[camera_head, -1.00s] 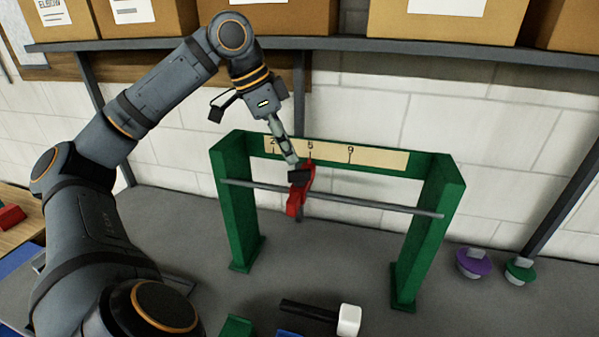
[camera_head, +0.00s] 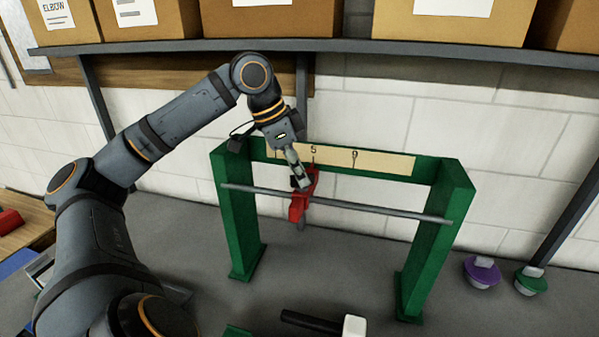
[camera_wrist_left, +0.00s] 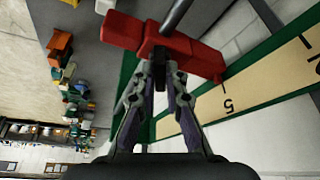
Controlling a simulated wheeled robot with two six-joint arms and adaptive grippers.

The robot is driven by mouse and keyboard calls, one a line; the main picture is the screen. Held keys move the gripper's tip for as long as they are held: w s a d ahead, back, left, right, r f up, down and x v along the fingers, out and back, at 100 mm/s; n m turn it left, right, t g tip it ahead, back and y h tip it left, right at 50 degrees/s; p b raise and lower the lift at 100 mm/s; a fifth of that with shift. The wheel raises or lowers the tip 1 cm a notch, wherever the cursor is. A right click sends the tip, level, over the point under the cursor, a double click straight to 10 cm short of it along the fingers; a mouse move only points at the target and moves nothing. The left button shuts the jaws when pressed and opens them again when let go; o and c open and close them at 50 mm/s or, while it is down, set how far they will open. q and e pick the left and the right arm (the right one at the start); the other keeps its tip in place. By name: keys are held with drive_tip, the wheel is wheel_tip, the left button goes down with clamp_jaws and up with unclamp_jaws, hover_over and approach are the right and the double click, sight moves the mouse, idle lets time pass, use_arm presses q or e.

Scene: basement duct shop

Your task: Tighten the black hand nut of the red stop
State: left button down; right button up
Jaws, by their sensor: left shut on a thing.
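The red stop (camera_head: 297,207) sits on the grey rod (camera_head: 375,207) of the green frame, below the scale's 5 mark. It also shows in the left wrist view (camera_wrist_left: 122,30). My left gripper (camera_head: 301,181) is at the stop's upper front. In the left wrist view, its fingers (camera_wrist_left: 160,82) are shut on the black hand nut (camera_wrist_left: 159,66), which lies between the fingertips against the red body. The fingers hide much of the nut. My right gripper is not in view.
The green frame's posts (camera_head: 435,240) stand on the grey bench. A mallet with a white head (camera_head: 354,327) lies in front. A purple knob (camera_head: 482,271) and a green knob (camera_head: 530,281) lie at the right. A shelf (camera_head: 400,48) with cardboard boxes hangs above.

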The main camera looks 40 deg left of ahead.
use_arm(q)
drive_tip(key=shift+r, duration=0.1)
drive_tip(key=shift+r+m+p, duration=0.15)
drive_tip(key=shift+m+p, duration=0.25)
drive_tip(key=shift+m, duration=0.2)
drive_tip(key=m+p, duration=0.1)
drive_tip(key=m+g+h+p, duration=0.1)
drive_tip(key=m+p, duration=0.1)
drive_tip(key=shift+w+a+r+m+h, duration=0.1)
drive_tip(key=shift+w+r+m+h, duration=0.05)
drive_tip(key=shift+m+h, duration=0.15)
drive_tip(key=shift+m, duration=0.4)
drive_tip(key=shift+f, duration=0.3)
drive_tip(key=c, duration=1.4)
unclamp_jaws()
